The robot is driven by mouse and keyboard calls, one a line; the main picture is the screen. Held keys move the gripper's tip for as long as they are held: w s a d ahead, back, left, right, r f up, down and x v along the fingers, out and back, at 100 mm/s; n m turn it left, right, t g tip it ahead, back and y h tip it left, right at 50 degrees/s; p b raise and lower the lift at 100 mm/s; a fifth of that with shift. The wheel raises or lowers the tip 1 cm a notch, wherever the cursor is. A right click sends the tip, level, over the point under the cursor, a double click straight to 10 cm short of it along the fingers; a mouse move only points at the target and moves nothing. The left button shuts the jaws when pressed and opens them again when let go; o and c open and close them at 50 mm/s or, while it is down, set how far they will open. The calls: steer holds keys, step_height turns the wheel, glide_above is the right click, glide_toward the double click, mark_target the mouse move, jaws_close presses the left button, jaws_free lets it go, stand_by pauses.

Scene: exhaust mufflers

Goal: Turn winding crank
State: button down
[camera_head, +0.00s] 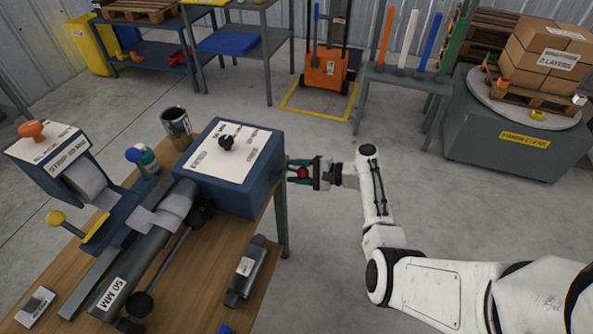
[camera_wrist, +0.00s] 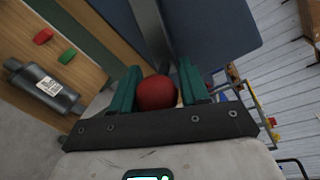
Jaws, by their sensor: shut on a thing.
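The winding crank shows in the wrist view as a grey arm (camera_wrist: 150,38) ending in a round red knob (camera_wrist: 156,93). It is at the side of the blue machine box (camera_head: 236,194), on the right part of the wooden bench. My gripper (camera_head: 299,173) is beside the box's right side, with its green fingers on either side of the red knob (camera_head: 303,173). In the wrist view my gripper (camera_wrist: 158,90) is shut on the knob. The crank's pivot is hidden.
A grey muffler (camera_head: 246,270) lies on the bench (camera_head: 190,290) right of a long pipe labelled 50 MM (camera_head: 130,270). A tin (camera_head: 177,125) stands behind the box. Right of the bench, the floor around my arm is clear. A turntable with boxes (camera_head: 510,125) stands back right.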

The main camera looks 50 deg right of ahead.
steer(key=shift+d, duration=0.15)
steer(key=c, duration=0.7)
jaws_free()
steer(key=v, duration=1)
steer(key=shift+s+d, duration=0.1)
steer(key=shift+s, duration=0.3)
